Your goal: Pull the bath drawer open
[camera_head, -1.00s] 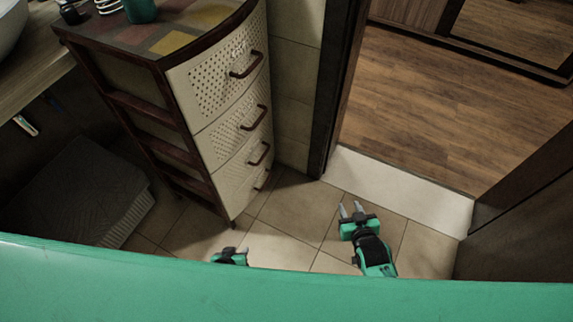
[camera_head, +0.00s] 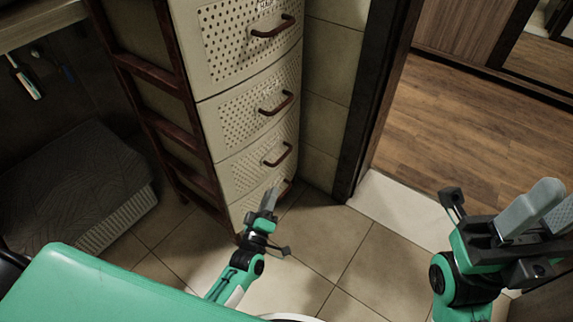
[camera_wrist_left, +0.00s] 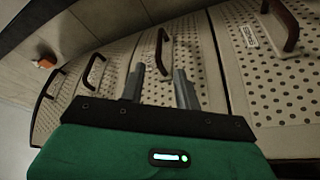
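The drawer cabinet (camera_head: 250,90) has several cream perforated fronts with dark red-brown handles, and all its drawers look closed. The frames do not show which one is the bath drawer. Handles show on the top visible drawer (camera_head: 274,27), the one below (camera_head: 277,104) and a lower one (camera_head: 278,155). My left gripper (camera_head: 271,197) is low in front of the cabinet, partly covering the lowest drawer. In the left wrist view its fingers (camera_wrist_left: 160,84) are apart and empty, with a handle (camera_wrist_left: 163,50) just beyond them. My right gripper (camera_head: 545,208) is open and empty at the right.
A doorway with a dark frame (camera_head: 362,110) stands right of the cabinet, with wooden floor (camera_head: 465,125) beyond. A grey textured object (camera_head: 75,185) lies at the left. Tiled floor (camera_head: 330,230) in front of the cabinet is clear.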

